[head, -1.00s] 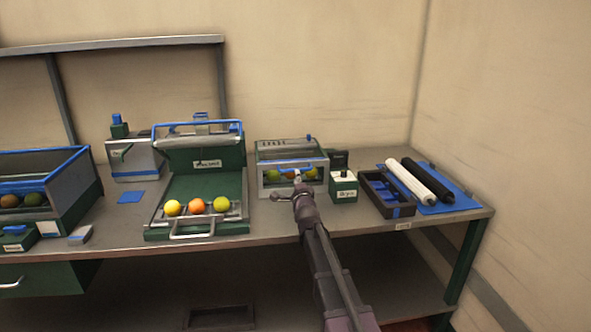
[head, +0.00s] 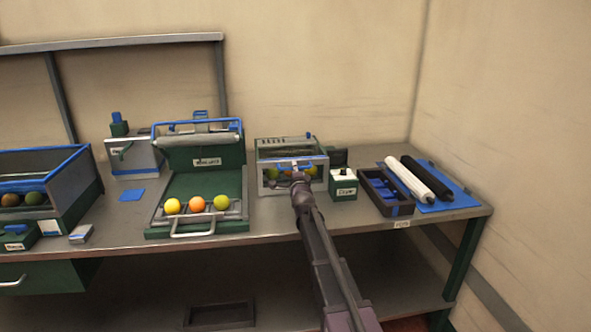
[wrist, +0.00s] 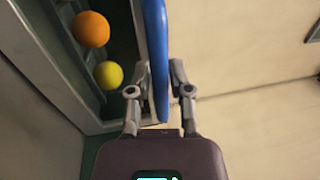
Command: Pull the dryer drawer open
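The dryer (head: 263,175) is a grey box with a clear front at the centre right of the bench in the head view. Yellow, green and orange fruit show inside it. Its blue drawer handle (head: 284,166) runs across the front, partly hidden by my gripper (head: 297,172). In the wrist view the blue handle (wrist: 157,60) lies between the two fingers of my gripper (wrist: 160,72), which close in on it from both sides. An orange (wrist: 90,29) and a yellow fruit (wrist: 108,75) show left of the handle. The drawer looks closed.
A green machine (head: 205,185) with three fruits on its front tray stands left of the dryer. A small green-and-white box (head: 343,185) and a dark tray (head: 375,195) stand to its right.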

